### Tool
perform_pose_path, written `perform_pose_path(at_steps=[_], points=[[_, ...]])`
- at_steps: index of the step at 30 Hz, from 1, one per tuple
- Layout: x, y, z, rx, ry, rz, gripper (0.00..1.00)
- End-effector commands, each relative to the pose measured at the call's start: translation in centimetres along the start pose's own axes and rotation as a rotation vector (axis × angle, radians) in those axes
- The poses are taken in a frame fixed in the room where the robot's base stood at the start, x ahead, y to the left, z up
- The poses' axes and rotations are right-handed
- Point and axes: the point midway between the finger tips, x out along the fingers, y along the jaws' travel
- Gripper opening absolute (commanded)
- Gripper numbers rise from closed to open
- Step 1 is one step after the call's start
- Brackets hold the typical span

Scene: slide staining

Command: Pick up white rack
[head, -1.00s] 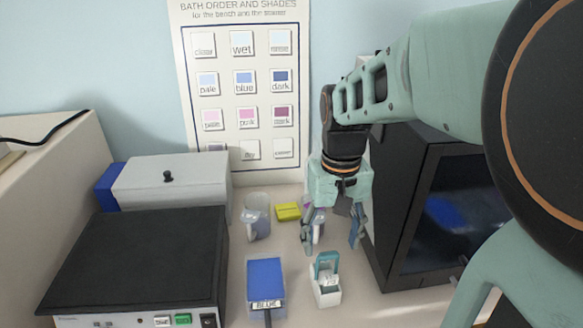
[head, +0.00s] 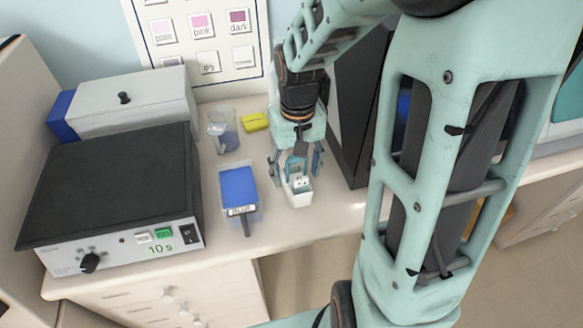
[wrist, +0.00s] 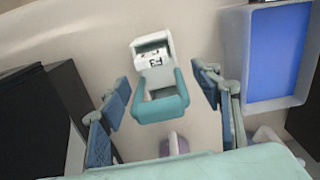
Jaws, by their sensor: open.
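The white rack (head: 300,190) stands on the bench right of the blue tray. It is a small white box with a teal handle and dark marks on its label. In the wrist view the rack (wrist: 153,55) is upper centre, its teal handle (wrist: 162,112) nearer me. My gripper (head: 297,172) is open just above the rack. In the wrist view its blue-padded fingers (wrist: 165,90) stand on either side of the handle, with visible gaps.
A blue-filled tray (head: 238,187) labelled BLUE is left of the rack. A clear jug (head: 222,130) and yellow block (head: 255,122) stand behind. A black-topped heater (head: 110,180) fills the left. A dark cabinet (head: 350,110) is close on the right.

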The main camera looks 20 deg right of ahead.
Motion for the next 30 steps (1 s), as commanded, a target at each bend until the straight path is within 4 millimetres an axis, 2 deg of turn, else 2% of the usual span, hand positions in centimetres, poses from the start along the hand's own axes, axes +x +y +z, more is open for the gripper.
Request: perform_pose_path(at_steps=[5, 17, 25, 30], points=[[0.0, 0.0, 0.0, 0.001, 0.000, 0.000, 0.56], [0.0, 0.0, 0.0, 0.001, 0.000, 0.000, 0.13], [-0.2, 0.0, 0.0, 0.001, 0.001, 0.000, 0.12], [-1.0, 0.0, -0.2, 0.001, 0.001, 0.000, 0.12]])
